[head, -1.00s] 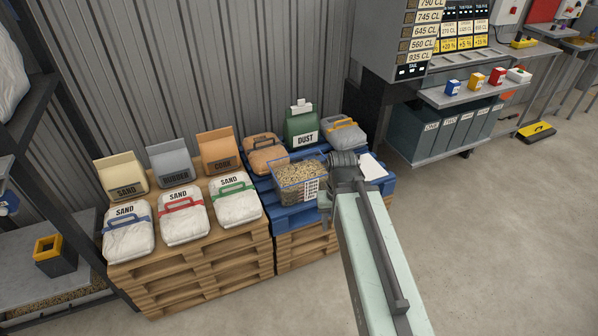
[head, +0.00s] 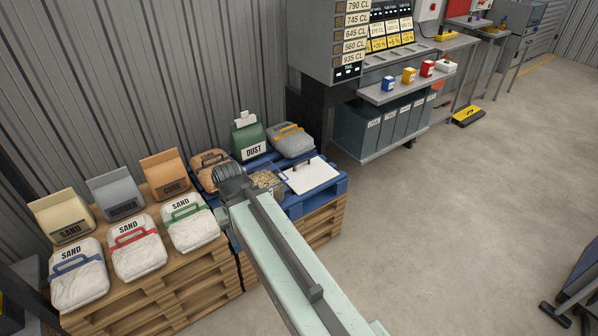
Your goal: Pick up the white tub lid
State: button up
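A flat white panel with a small dark piece at its back edge, which looks like the white tub lid (head: 312,176), lies on the right part of the blue pallet (head: 296,208). A clear tub of grainy material (head: 268,182) stands just left of it, partly hidden by my arm. My gripper (head: 226,208) is left of the lid, in front of the tub in the picture and apart from the lid. Its fingers are mostly hidden by my own wrist and arm, so its opening cannot be made out.
White sand bags (head: 138,248) and upright bags (head: 118,196) fill the wooden pallets at left. A green dust container (head: 248,138) and a grey bag (head: 290,141) stand behind the lid.

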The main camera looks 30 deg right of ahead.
aim_at(305, 177)
jog(key=i, duration=0.85)
jog(key=z, duration=0.05)
